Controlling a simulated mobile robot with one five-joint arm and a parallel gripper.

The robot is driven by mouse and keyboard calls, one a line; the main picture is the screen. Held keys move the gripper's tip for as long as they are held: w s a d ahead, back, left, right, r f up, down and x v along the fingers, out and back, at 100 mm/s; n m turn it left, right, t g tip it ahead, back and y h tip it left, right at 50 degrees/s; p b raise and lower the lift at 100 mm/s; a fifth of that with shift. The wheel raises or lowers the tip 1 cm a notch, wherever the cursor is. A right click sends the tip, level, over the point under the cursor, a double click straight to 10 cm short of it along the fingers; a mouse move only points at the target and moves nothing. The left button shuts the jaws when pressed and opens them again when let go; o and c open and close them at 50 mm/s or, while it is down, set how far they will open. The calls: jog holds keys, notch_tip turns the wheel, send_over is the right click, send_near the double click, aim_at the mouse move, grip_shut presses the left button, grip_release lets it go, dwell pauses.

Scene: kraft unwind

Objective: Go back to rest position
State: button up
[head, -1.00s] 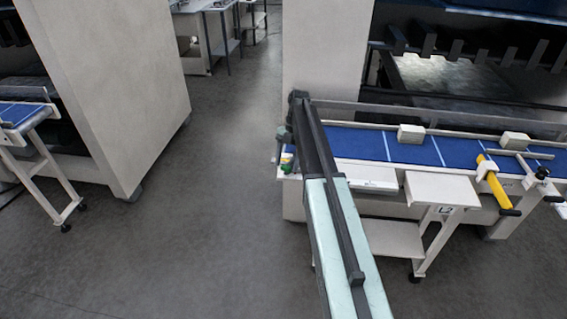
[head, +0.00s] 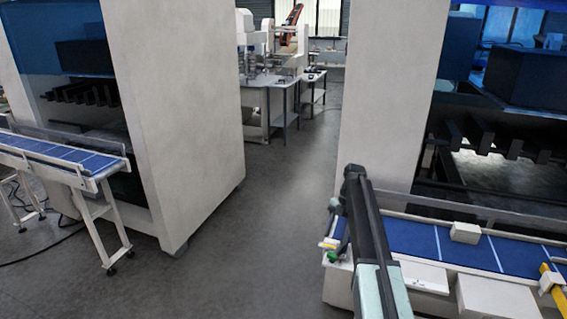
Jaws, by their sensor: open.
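My arm reaches forward from the bottom of the head view, its pale green and black links ending beside the left end of the right conveyor. My gripper (head: 337,222) is at the far end of the arm, small and dark, and partly hidden by it. It is open; nothing can be seen held in it. It appears over or beside the left end of the blue right conveyor (head: 412,236); its exact height cannot be told.
A large pale machine (head: 180,110) and another conveyor (head: 60,155) stand left. Grey floor (head: 270,225) is clear between the machines.

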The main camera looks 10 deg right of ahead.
jog(key=s+a+f+m+h+b, duration=0.1)
jog(key=s+a+f+b, duration=0.95)
jog(key=a+f, duration=0.2)
jog(key=s+a+f+m+t+h+b, duration=0.1)
jog(key=s+m, duration=0.5)
jog(key=m, duration=0.7)
jog(key=s+a+f+m+t+h+b, duration=0.1)
jog(key=s+f+m+t+b, duration=0.1)
jog(key=s+m, duration=0.5)
jog(key=f+m, duration=0.1)
jog(key=m, duration=0.4)
jog(key=shift+a+f+m+b, duration=0.3)
jog(key=shift+f+m+b, duration=0.05)
jog(key=shift+m, duration=0.05)
